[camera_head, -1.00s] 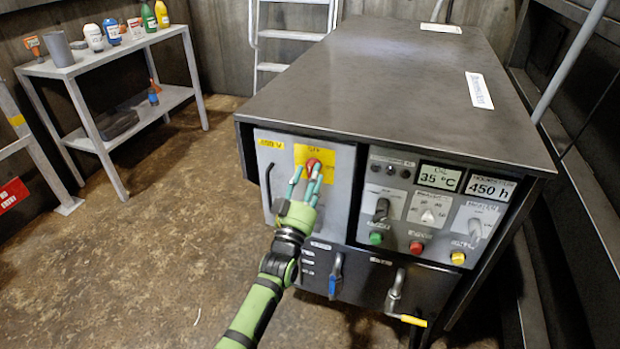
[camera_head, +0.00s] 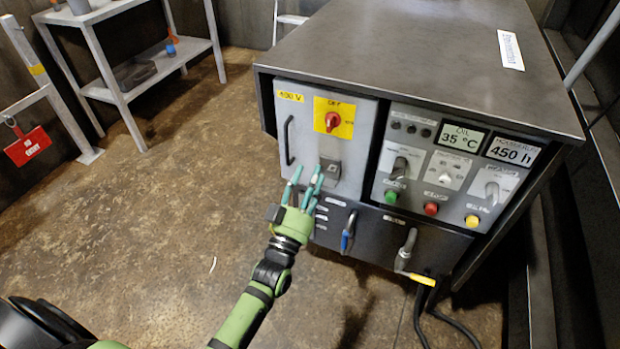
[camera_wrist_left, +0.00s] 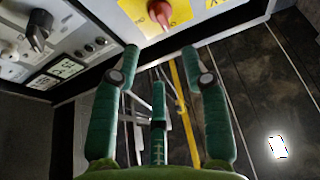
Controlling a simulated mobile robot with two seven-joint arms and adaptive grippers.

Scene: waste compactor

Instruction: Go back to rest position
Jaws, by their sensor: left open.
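My left gripper (camera_head: 304,187) is green with teal fingers. It stands open and empty in front of the lower part of the machine's grey switch door (camera_head: 313,150), below the red rotary switch (camera_head: 333,121) on its yellow plate. In the left wrist view the spread fingers (camera_wrist_left: 160,75) have nothing between them, and the red knob (camera_wrist_left: 160,12) shows at the top, beyond the fingertips. I cannot tell from the head view how far the fingertips are from the door. My right gripper is not in view.
The compactor (camera_head: 420,50) fills the right half, with a control panel (camera_head: 445,170), a blue-handled valve (camera_head: 347,232) and a yellow-handled valve (camera_head: 408,252) on its front. A grey shelf table (camera_head: 120,75) stands at the back left.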

